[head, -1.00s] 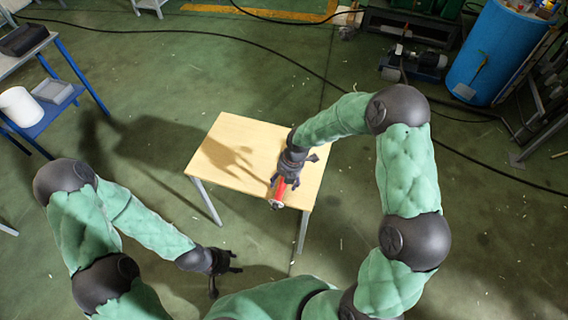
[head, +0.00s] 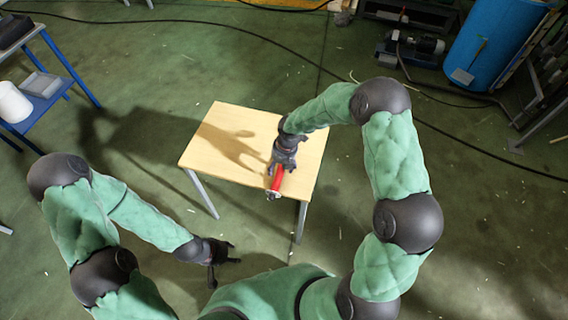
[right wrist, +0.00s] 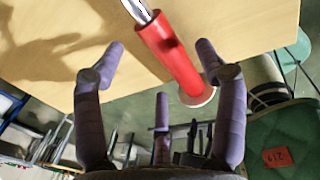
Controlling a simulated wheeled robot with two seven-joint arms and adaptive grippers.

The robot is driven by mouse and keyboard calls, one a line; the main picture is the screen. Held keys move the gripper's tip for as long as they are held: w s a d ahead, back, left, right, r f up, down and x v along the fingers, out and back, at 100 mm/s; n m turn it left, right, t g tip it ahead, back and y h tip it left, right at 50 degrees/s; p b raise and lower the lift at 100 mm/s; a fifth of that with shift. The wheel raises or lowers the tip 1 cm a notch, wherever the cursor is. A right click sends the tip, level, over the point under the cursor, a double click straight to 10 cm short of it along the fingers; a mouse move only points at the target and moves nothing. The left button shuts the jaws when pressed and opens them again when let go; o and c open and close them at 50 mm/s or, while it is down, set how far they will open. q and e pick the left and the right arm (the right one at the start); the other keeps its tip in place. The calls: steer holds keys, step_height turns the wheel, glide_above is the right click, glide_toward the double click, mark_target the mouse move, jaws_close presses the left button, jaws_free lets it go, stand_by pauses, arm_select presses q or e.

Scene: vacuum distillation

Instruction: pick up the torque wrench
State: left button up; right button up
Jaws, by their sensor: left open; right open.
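The torque wrench (head: 276,181) has a red handle and lies on the small wooden table near its front edge. In the right wrist view its red handle (right wrist: 174,58) runs from a silver shaft to a pale round end, which sticks out past the table edge. My right gripper (head: 282,163) is open just above the wrench. In the right wrist view the fingers (right wrist: 160,70) are spread, with the handle between them, closer to the right finger; I cannot tell whether they touch. My left gripper (head: 232,262) is open and empty, low at the left, away from the table.
The wooden table (head: 215,150) is otherwise bare, with free room on its left. A blue bench (head: 45,105) with a white roll (head: 12,102) stands at the far left. A blue barrel (head: 490,45) and machinery stand at the back right. Cables cross the green floor.

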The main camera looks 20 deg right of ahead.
mark_target(279, 169)
steer(key=f, duration=0.1)
steer(key=f+b, duration=0.1)
steer(key=f, duration=0.1)
steer(key=shift+w+a+f, duration=0.1)
steer(key=shift+w+f, duration=0.15)
steer(key=shift+f, duration=0.1)
steer(key=shift+r, duration=0.1)
steer(key=shift+c, duration=0.6)
jaws_close()
steer(key=shift+r, duration=0.15)
